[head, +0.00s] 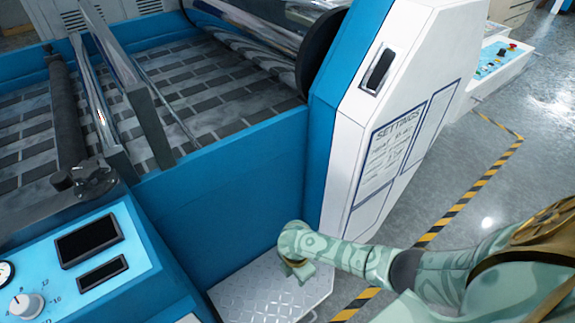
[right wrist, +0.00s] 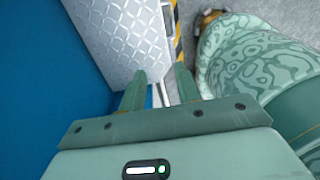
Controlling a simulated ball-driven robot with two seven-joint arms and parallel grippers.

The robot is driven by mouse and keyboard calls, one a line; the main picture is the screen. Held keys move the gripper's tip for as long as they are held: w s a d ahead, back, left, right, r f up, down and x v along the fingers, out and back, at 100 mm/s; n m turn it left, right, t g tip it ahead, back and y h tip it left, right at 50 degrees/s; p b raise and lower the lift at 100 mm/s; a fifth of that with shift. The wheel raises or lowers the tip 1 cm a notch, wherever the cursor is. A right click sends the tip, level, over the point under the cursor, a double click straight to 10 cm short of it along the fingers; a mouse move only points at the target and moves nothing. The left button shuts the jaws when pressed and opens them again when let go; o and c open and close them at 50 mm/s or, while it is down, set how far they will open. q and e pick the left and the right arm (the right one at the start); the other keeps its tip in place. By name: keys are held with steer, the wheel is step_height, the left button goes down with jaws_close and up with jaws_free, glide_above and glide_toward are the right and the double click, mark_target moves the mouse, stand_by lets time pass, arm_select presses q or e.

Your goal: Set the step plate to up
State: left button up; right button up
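The step plate (head: 262,290), a silver diamond-tread metal sheet, juts out roughly flat from the foot of the blue machine wall in the head view. It also fills the upper left of the right wrist view (right wrist: 118,38). My right gripper (head: 297,270) is over the plate's right part, close to the blue wall. In the right wrist view, its two fingers (right wrist: 160,82) are apart, with a pale edge of the plate showing in the gap. I cannot tell whether the fingers touch it. My left gripper is not in view.
The blue machine wall (head: 235,205) stands right behind the plate. A white cabinet marked SETTINGS (head: 395,150) rises to the right. A control panel (head: 80,265) is at lower left. Grey floor with yellow-black tape (head: 470,190) is open on the right.

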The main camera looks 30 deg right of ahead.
steer(key=w+d+f+m+t, duration=0.2)
steer(key=w+f+m+t, duration=0.1)
steer(key=m, duration=0.5)
steer(key=s+d+f+m+t, duration=0.1)
steer(key=s+d+f+m, duration=0.1)
steer(key=s+f+m, duration=0.55)
steer(key=s+f, duration=0.4)
steer(key=s, duration=1.3)
steer(key=shift+s+a+f+n+g, duration=0.15)
steer(key=shift+s+a+n+g, duration=0.05)
steer(key=shift+a+n+g, duration=0.2)
steer(key=s, duration=0.5)
steer(key=s+a+g, duration=0.1)
steer(key=s, duration=0.4)
steer(key=s+g, duration=0.1)
steer(key=s, duration=0.5)
steer(key=shift+a+f+m, duration=0.25)
steer(key=shift+f+m, duration=0.1)
steer(key=shift+f, duration=0.05)
steer(key=c, duration=0.4)
steer(key=shift+s, duration=0.4)
jaws_close()
